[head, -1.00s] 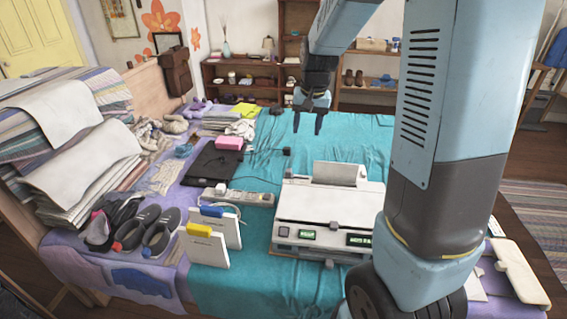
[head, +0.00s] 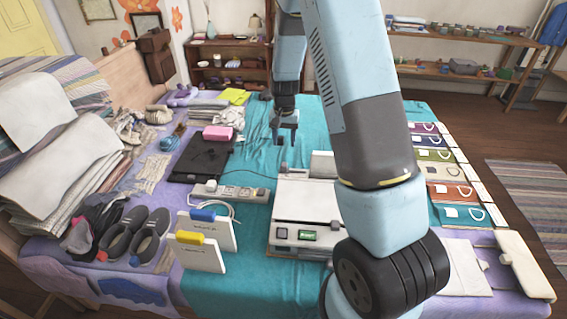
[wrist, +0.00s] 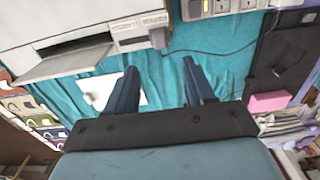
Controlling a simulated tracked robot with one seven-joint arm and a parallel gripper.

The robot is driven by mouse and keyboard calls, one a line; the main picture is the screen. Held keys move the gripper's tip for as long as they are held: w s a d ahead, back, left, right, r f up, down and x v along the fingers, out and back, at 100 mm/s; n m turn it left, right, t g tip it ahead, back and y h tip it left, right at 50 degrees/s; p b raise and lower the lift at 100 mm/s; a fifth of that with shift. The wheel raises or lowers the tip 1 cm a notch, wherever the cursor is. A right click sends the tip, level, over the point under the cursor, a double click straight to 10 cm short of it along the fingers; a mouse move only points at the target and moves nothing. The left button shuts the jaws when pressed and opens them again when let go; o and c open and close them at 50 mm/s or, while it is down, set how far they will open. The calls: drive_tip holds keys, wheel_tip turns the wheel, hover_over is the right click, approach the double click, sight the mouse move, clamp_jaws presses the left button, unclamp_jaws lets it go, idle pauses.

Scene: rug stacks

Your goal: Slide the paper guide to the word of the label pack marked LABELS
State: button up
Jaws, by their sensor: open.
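The white printer-like device (head: 300,190) stands on the teal cloth, its right part hidden by my arm. In the wrist view the device (wrist: 75,18) shows an open grey tray (wrist: 65,60) and a strip with small unreadable markings (wrist: 140,24). A small grey block (wrist: 158,38) sits beside that strip; I cannot tell if it is the paper guide. My gripper (head: 284,138) is open and empty, pointing down behind the device. In the wrist view its two fingers (wrist: 160,82) are apart. Several coloured packs (head: 446,170) lie in a row at right; I cannot read LABELS on any.
A power strip (head: 230,192) with a cable lies left of the device. Two upright cards with a blue clip (head: 203,214) and a yellow clip (head: 190,238) stand in front. A pink box (head: 218,132) is at left. A white card (wrist: 112,90) lies near my fingers.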

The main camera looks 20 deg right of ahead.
sight(284, 164)
wheel_tip(284, 164, down, 11)
drive_tip(key=shift+f, duration=0.15)
idle(0.4)
clamp_jaws()
idle(0.4)
